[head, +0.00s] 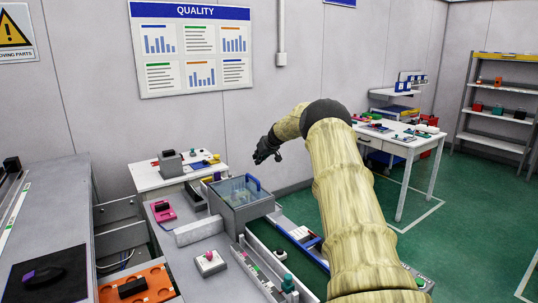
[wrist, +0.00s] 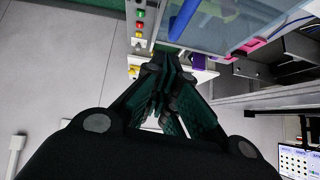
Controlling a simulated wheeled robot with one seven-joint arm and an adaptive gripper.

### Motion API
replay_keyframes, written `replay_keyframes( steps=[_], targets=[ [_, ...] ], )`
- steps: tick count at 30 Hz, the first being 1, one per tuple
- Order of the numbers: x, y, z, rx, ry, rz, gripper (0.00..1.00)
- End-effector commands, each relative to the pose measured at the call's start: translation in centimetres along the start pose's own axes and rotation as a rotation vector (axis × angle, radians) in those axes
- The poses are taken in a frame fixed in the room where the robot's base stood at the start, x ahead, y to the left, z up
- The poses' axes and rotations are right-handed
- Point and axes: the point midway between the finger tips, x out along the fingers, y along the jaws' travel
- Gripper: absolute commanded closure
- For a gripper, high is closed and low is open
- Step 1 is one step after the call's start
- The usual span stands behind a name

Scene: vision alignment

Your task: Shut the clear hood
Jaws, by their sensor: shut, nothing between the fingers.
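The clear hood (head: 232,190) is a blue-tinted transparent cover on a grey box in the middle of the head view. It looks down over the box, but I cannot tell whether it is fully seated. Its blue bar handle (head: 253,183) is along the right side. My gripper (head: 261,157) is above and behind the hood, apart from it, with its fingers shut and empty. In the wrist view, the fingertips (wrist: 165,65) are together below the hood (wrist: 230,25) and its blue handle (wrist: 184,18), which show at the top edge.
A white table (head: 150,180) with small parts stands behind the hood. A grey bench (head: 45,200) fills the left. Another white table (head: 412,143) and a shelf rack (head: 497,113) stand at right, with open green floor between.

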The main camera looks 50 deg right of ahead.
Motion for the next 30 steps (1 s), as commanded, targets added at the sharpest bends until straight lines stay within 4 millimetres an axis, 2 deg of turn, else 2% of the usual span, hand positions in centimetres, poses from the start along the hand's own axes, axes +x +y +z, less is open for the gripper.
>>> replay_keyframes(
  steps=[30],
  targets=[
    [-6.0, 2.2, 0.6, 0.011, -0.005, -0.011, 1.00]
  ],
)
